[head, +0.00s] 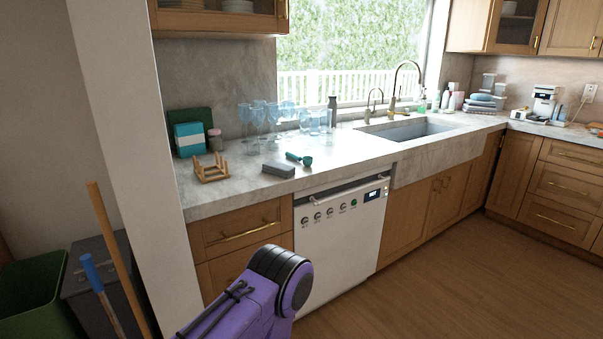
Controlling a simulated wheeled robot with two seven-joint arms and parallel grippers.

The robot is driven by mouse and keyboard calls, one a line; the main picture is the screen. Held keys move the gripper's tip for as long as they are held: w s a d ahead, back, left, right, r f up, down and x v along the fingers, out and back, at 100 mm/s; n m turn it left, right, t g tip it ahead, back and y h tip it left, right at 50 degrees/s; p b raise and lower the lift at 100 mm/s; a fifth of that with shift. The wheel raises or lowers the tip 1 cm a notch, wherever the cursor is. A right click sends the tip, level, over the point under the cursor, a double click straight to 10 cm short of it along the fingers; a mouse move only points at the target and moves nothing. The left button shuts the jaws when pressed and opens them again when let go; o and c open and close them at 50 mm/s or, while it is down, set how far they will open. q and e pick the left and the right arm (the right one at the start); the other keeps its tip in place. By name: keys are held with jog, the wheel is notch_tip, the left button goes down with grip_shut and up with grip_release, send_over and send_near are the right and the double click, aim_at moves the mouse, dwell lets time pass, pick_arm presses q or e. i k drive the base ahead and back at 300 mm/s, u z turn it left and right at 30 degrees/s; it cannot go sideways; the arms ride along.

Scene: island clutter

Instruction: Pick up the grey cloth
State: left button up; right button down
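A small grey block-shaped item (278,169) lies flat near the front edge of the counter, left of a teal-handled tool; it may be the folded grey cloth, but its texture is too small to tell. A stack of bluish and grey folded items (483,103) sits at the far right of the counter, and I cannot tell whether a grey cloth is among them. Neither of my grippers is in view.
Several glasses (270,118) stand behind the grey item, with a wooden rack (211,169) to its left and the teal tool (300,158) to its right. A dishwasher (338,240) is below. Open floor (450,285) lies at right.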

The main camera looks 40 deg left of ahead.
aim_at(284, 171)
jog(key=z, duration=0.15)
jog(key=i, duration=1.45)
jog(key=u, duration=0.6)
